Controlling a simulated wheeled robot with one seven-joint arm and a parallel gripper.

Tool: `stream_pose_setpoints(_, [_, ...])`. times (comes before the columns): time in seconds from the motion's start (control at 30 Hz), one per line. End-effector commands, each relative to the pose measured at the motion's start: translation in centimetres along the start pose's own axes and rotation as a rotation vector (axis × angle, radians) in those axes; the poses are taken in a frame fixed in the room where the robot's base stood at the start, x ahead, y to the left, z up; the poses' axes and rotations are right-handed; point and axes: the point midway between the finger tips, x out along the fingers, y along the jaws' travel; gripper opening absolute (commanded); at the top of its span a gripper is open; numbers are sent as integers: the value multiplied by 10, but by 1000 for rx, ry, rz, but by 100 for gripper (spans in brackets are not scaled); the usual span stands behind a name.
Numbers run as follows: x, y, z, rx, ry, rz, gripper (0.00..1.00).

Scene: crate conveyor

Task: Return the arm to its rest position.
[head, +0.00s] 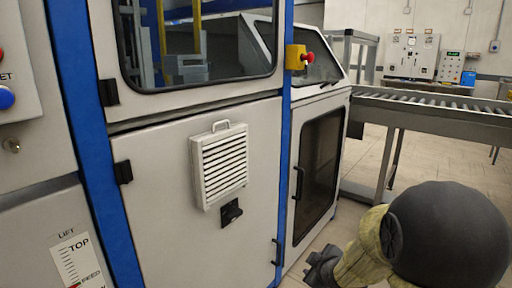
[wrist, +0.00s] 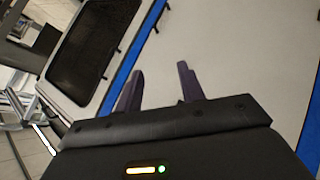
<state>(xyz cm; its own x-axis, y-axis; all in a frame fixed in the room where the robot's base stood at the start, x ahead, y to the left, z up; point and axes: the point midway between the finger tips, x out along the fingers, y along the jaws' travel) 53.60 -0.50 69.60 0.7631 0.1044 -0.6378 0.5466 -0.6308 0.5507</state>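My arm shows at the lower right of the head view, with my gripper (head: 322,268) low in front of the machine's lower part. In the wrist view my gripper (wrist: 160,88) has its two dark fingers apart with nothing between them. Behind the fingers is the pale machine panel with a blue upright. The fingers look clear of the panel, though the exact gap cannot be told.
A grey and blue machine (head: 150,170) fills the left and middle of the head view. A roller conveyor (head: 440,104) stands behind right. Floor is open between.

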Motion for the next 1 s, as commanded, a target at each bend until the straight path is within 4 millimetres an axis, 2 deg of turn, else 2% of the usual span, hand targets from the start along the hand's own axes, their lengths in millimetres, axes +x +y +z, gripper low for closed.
stream_pose_setpoints(0.03, [-14,-6,7,86,-61,-18,39])
stream_pose_setpoints(0.2, [-55,-41,38,405,-289,-84,39])
stream_pose_setpoints(0.3, [-79,-62,51,562,-401,-117,39])
stream_pose_setpoints(0.57, [-137,-115,68,887,-646,-191,39])
stream_pose_setpoints(1.0, [-192,-66,21,887,-647,-190,39])
